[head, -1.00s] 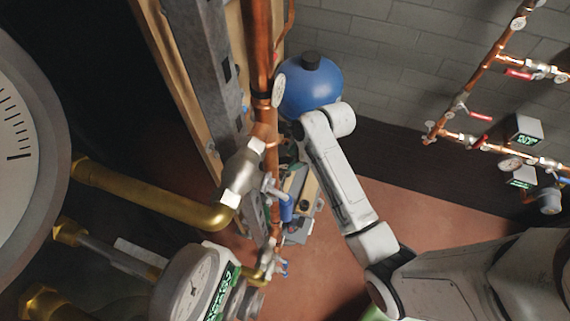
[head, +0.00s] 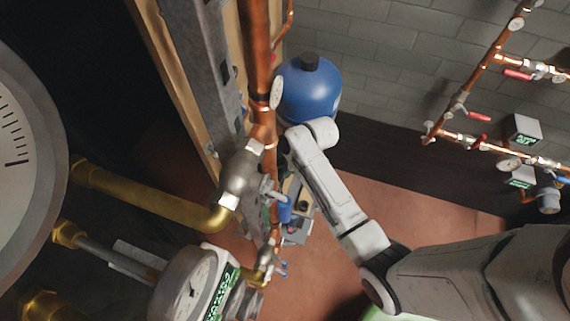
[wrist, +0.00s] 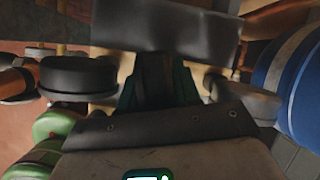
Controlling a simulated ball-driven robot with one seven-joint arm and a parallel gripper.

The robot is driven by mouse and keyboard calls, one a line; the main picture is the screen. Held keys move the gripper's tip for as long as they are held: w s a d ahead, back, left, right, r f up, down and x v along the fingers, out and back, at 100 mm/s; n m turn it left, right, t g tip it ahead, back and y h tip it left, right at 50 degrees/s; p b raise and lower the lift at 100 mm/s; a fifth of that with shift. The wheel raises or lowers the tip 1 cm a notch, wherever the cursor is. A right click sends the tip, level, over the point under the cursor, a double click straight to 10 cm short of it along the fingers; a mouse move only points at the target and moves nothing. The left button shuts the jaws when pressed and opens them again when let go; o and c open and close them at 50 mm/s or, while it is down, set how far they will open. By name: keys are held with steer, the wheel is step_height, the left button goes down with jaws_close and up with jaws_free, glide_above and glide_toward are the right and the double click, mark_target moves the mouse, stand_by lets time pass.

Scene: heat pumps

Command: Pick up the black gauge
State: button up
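A black round, short cylinder (wrist: 78,75), which looks like the black gauge, is at the left of the wrist view beside a copper pipe end. Its face is not visible. I cannot pick it out in the head view. My gripper (wrist: 160,88) appears as dark shapes in the middle of the wrist view, to the right of the black cylinder and apart from it. The gap between its fingers is too dark to judge. In the head view the gripper is mostly hidden behind the copper pipe and valve.
A vertical copper pipe (head: 257,45) with a grey valve (head: 240,172) stands before my arm. A blue tank (head: 309,92) is behind it. A large dial (head: 22,165) and a white-faced meter (head: 190,285) are at left. Red floor (head: 430,205) is open at right.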

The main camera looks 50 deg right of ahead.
jaws_close()
step_height(320, 180, up, 10)
steer(key=shift+r, duration=0.1)
stand_by(0.4)
